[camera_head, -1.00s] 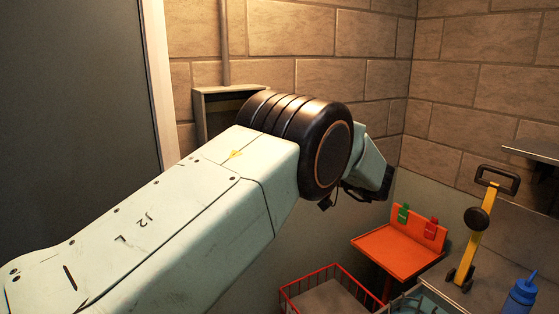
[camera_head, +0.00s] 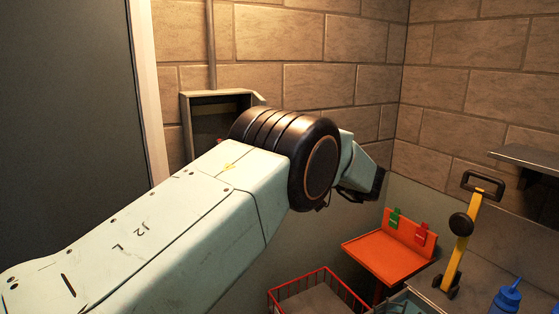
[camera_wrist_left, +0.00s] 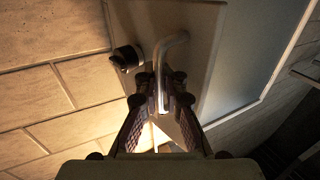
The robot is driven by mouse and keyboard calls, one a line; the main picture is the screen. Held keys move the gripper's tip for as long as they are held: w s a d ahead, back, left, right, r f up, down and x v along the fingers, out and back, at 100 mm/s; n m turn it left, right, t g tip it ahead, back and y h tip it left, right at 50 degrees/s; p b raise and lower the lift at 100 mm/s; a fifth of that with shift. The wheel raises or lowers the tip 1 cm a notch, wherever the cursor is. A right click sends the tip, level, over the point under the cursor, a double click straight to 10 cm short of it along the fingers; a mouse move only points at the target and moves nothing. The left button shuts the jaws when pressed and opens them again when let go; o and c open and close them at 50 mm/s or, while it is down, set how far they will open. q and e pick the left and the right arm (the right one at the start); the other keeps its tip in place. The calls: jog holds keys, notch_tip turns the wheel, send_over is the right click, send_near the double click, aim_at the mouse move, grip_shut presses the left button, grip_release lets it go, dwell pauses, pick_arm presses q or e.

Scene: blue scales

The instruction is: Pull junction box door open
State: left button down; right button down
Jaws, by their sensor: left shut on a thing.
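The grey junction box (camera_head: 187,125) is on the brick wall in the head view, partly hidden behind my left arm. Its front stands open at the left, showing a dark inside. A thin edge, apparently of the door, juts out at its upper right; the arm hides the rest. In the left wrist view the grey door panel (camera_wrist_left: 202,65) carries a pale bent handle (camera_wrist_left: 174,42) and a black round knob (camera_wrist_left: 127,58). My left gripper (camera_wrist_left: 162,103) is shut on the handle, one finger on each side. My right gripper is not in view.
A dark door panel (camera_head: 65,90) with a pale frame stands at the left. At the lower right are an orange tray stand (camera_head: 385,250), a red wire basket (camera_head: 310,285), a yellow tool (camera_head: 462,245) and a blue bottle (camera_head: 507,295). A grey shelf (camera_head: 525,160) juts out at the right.

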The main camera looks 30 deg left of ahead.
pick_arm(q)
jog(key=shift+w+d+f, duration=0.2)
jog(key=shift+w+d, duration=0.05)
jog(key=c, duration=1.9)
grip_release()
jog(key=shift+s+a, duration=0.1)
jog(key=shift+s, duration=0.05)
jog(key=shift+o, duration=0.8)
jog(key=shift+s+r, duration=0.15)
jog(key=shift+r, duration=0.05)
jog(key=shift+d, duration=0.2)
jog(key=d, duration=1.1)
jog(key=shift+s+d, duration=0.35)
jog(key=shift+s, duration=0.05)
